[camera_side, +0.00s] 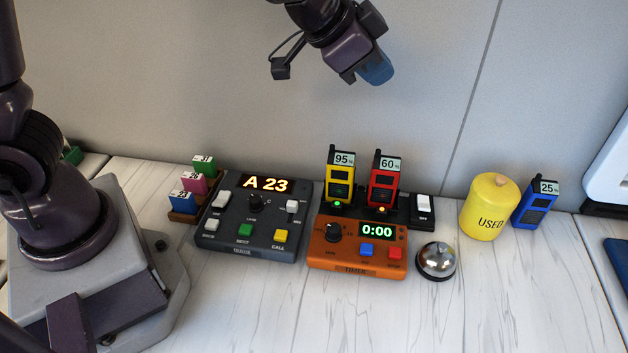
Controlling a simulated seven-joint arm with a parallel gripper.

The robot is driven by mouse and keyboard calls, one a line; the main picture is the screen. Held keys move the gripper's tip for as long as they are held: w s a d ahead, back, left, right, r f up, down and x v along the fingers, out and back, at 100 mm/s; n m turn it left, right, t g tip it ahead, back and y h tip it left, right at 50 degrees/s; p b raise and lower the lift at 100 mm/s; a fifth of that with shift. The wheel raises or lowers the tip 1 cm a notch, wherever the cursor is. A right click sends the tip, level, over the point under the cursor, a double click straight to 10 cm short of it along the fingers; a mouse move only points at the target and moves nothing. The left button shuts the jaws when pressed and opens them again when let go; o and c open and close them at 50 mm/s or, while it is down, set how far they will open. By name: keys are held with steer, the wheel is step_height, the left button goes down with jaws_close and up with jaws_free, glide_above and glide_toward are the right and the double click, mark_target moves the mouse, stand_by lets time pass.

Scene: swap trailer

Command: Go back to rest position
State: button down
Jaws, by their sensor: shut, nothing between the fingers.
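My gripper (374,72) is at the top of the side view, raised well above the worktop (480,315) and in front of the grey wall. It points down and to the right, with blue at its tip. Its fingers are together and hold nothing. It is apart from every object on the worktop.
Below stand a dark queue box (270,219) reading A 23, an orange timer (320,258) reading 0:00, yellow (341,174) and red (383,181) handsets, and a bell (436,261). A yellow USED canister (489,207) and blue handset (536,203) stand right. The front right is clear.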

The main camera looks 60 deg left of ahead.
steer(key=s+a+r+n+g, duration=0.1)
steer(key=s+a+n, duration=0.1)
steer(key=s, duration=0.6)
steer(key=s+a+r+n+g+y, duration=0.1)
steer(key=s+a+r+n, duration=0.1)
steer(key=s+a, duration=0.2)
steer(key=s+a+r+n+g+y, duration=0.1)
steer(key=s+a, duration=0.3)
steer(key=s, duration=0.7)
steer(key=shift+s+r+n, duration=0.35)
steer(key=shift+n, duration=0.35)
stand_by(0.4)
